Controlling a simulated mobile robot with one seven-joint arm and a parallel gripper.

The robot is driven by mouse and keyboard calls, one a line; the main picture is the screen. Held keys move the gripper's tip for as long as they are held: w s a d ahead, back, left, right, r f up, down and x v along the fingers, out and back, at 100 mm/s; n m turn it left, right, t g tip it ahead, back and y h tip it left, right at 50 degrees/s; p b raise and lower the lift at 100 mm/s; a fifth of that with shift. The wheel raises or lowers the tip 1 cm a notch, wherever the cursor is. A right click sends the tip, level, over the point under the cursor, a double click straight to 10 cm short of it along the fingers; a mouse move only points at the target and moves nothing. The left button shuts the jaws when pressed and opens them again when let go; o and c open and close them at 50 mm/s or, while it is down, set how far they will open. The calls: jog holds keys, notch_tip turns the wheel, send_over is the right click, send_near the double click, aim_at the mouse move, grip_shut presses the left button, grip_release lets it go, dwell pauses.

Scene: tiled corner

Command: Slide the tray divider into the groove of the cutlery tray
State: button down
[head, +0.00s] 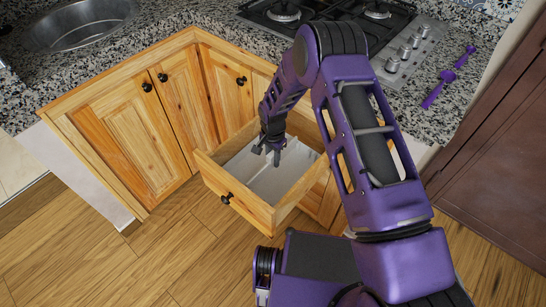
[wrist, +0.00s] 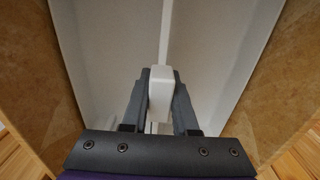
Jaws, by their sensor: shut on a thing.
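The white cutlery tray (head: 262,182) lies inside the open wooden drawer (head: 251,211). In the wrist view the tray (wrist: 105,60) fills the space between the drawer walls. My gripper (head: 268,153) reaches down into the drawer. In the wrist view my gripper (wrist: 160,82) is shut on a white block-like piece, the tray divider (wrist: 160,88), seen nearly end-on. A thin white strip runs ahead of it along the tray's middle; I cannot tell whether it is tray or divider. The groove, and whether the divider's lower edge sits in it, cannot be made out.
The drawer's wooden walls stand close on both sides of my gripper (wrist: 65,80). The granite counter (head: 185,45) with a gas hob (head: 335,18) and a sink (head: 80,25) lies behind. Purple utensils (head: 439,88) lie on the counter at right.

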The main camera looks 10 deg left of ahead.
jog(key=shift+f, duration=0.95)
jog(key=c, duration=0.6)
grip_release()
jog(key=shift+r, duration=0.1)
notch_tip(320, 180, up, 17)
jog(key=p, duration=0.2)
jog(key=shift+r, duration=0.1)
